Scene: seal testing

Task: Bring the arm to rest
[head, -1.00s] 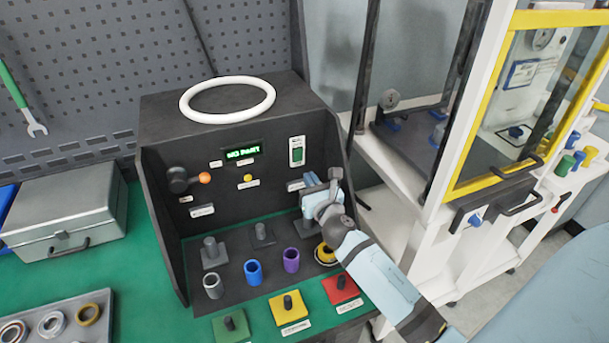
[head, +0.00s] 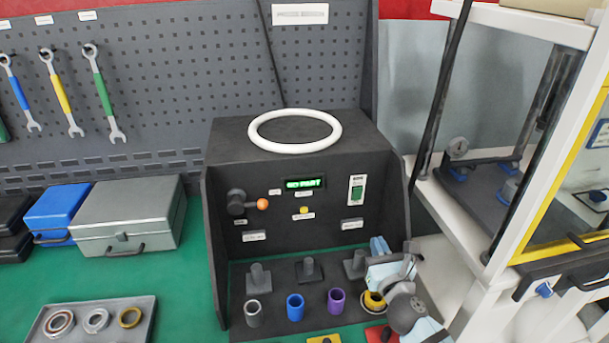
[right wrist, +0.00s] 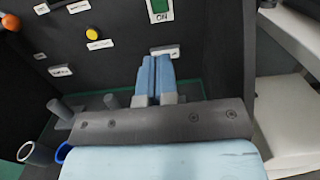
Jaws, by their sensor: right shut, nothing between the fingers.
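My right gripper (head: 380,250) is at the right side of the dark test booth (head: 228,215), in front of its back panel. Its two light blue fingers are together with nothing between them; they also show in the right wrist view (right wrist: 157,80). They point toward the panel, below the green switch (head: 357,188) marked ON in the right wrist view. The wrist hangs over a yellow-rimmed cup (head: 373,301) and partly hides it. My left gripper does not show.
Grey, blue (head: 295,307) and purple (head: 337,301) sleeves stand in front of grey posts in the booth. A white ring (head: 294,131) lies on its top. A white-framed cabinet (head: 435,205) stands close on the right. A tray of rings (head: 95,337) and cases are on the left.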

